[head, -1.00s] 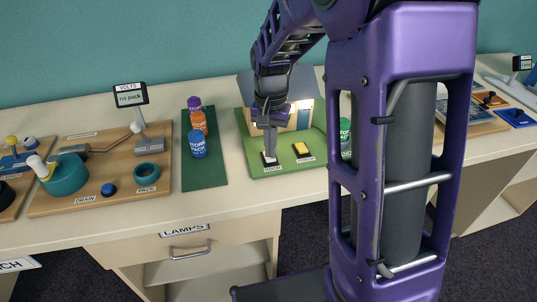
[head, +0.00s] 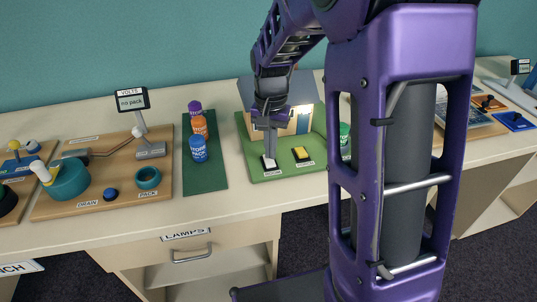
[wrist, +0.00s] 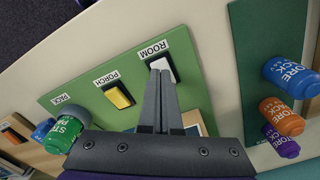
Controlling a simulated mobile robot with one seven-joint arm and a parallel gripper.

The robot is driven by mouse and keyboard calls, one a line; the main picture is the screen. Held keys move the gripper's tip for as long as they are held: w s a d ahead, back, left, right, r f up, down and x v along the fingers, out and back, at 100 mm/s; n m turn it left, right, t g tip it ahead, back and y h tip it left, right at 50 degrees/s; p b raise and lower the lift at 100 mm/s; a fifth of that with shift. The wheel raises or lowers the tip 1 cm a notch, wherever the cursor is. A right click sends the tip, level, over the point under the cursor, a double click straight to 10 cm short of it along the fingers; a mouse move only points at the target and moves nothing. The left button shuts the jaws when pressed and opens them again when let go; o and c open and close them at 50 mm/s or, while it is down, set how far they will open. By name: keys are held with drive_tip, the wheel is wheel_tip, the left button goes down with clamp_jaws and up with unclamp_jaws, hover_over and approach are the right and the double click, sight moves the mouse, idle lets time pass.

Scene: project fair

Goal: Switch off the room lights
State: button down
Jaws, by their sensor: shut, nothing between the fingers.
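The white room switch (wrist: 162,67) sits on a green board (wrist: 75,92) beside a label reading ROOM (wrist: 153,49). It also shows in the head view (head: 268,164). My gripper (wrist: 160,72) is shut and empty, pointing down, with its fingertips at the switch. I cannot tell whether they touch or press it. A yellow switch (wrist: 120,97) labelled PORCH is beside it; it shows in the head view too (head: 301,154). The model house (head: 245,92) stands behind, partly hidden by my arm. A warm glow shows on its front by the door (head: 303,120).
Purple, orange and blue store packs (head: 198,148) stand on a dark green mat (head: 206,183) left of the board. A green pack (wrist: 68,132) stands at the board's other side. A wooden board with a teal drum (head: 67,180) lies farther left.

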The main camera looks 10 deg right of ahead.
sight(270, 163)
wheel_tip(270, 163, up, 5)
drive_tip(key=p, duration=0.3)
drive_tip(key=shift+p, duration=0.3)
